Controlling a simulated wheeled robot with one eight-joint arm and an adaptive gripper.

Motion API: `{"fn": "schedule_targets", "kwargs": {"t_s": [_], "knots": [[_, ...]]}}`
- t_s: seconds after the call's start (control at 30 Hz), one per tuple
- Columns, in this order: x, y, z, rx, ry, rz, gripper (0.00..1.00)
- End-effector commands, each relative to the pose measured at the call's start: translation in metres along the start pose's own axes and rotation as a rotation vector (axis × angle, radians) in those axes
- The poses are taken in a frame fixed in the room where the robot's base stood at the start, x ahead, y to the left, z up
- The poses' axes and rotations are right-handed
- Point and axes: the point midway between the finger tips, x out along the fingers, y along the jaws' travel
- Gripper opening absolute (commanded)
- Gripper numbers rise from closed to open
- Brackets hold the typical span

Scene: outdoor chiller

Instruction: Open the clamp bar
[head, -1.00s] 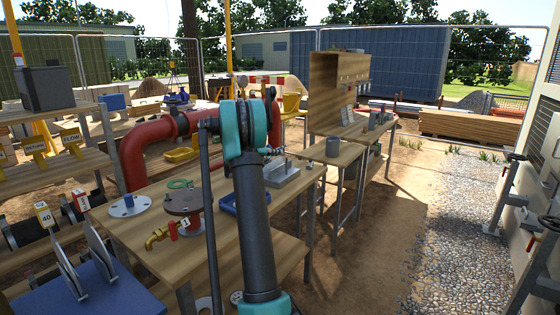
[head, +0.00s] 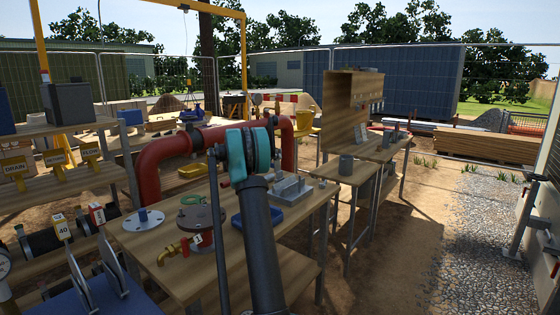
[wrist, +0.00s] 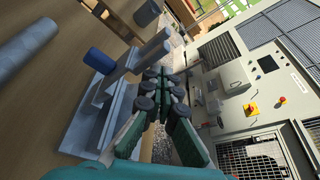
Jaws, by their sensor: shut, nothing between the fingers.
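A grey metal fixture (head: 287,190) lies on the wooden workbench in the head view, just right of my arm. In the wrist view a grey metal fixture (wrist: 95,125) has a flat base, upright parts, a blue-capped rod (wrist: 100,60) and a grey bar (wrist: 152,50) sticking out toward the upper right. This bar may be the clamp bar; I cannot tell for sure. My gripper (wrist: 165,88), with green fingers and dark round pads, is shut and empty, beside the fixture's right side. Whether it touches the bar is unclear. In the head view my arm hides the gripper.
The workbench (head: 135,240) also holds a flanged valve with yellow and red fittings (head: 185,247) and a blue tray (head: 240,218). A red pipe (head: 150,170) runs behind it. A second bench (head: 350,175) stands to the right. Gravel ground (head: 470,250) is open farther right.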

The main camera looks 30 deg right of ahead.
Motion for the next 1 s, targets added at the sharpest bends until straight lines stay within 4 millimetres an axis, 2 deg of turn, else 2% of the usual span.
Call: {"fn": "schedule_targets", "kwargs": {"t_s": [0.3,1.0], "knots": [[-0.003,0.011,0.008,0.000,-0.001,0.001,0.00],[-0.005,0.013,0.009,0.000,0.000,0.001,0.00]]}}
